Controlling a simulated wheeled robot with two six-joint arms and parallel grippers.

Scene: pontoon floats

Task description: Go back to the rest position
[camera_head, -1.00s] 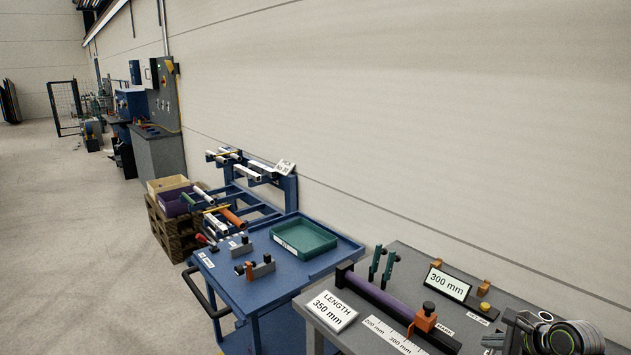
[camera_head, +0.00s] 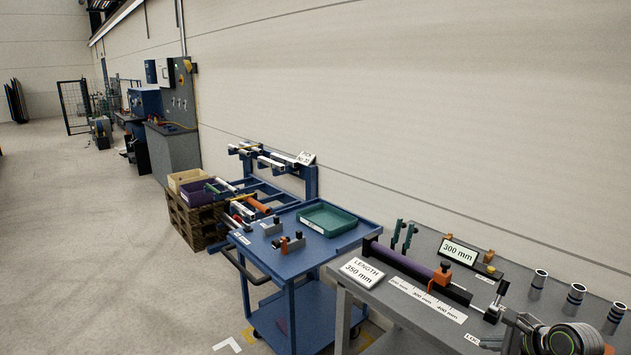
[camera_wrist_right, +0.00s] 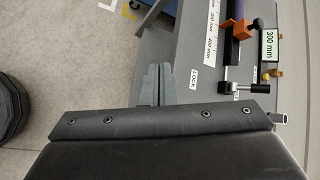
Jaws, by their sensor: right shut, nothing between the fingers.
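My right gripper (camera_head: 492,342) shows at the lower right of the head view, with my wrist over the front right part of the grey bench (camera_head: 400,319). In the right wrist view its two grey fingers (camera_wrist_right: 157,84) are together with nothing between them. They are beside the bench edge and apart from the purple tube (camera_head: 403,262), which lies in a black fixture with an orange clamp (camera_head: 441,275). My left gripper is not in view.
Several metal tubes (camera_head: 538,284) stand upright at the bench's right. A blue trolley (camera_head: 283,262) with a green tray (camera_head: 327,218) stands left of the bench. Behind it are a blue rack (camera_head: 310,182) and crates on pallets (camera_head: 197,219). The floor at left is clear.

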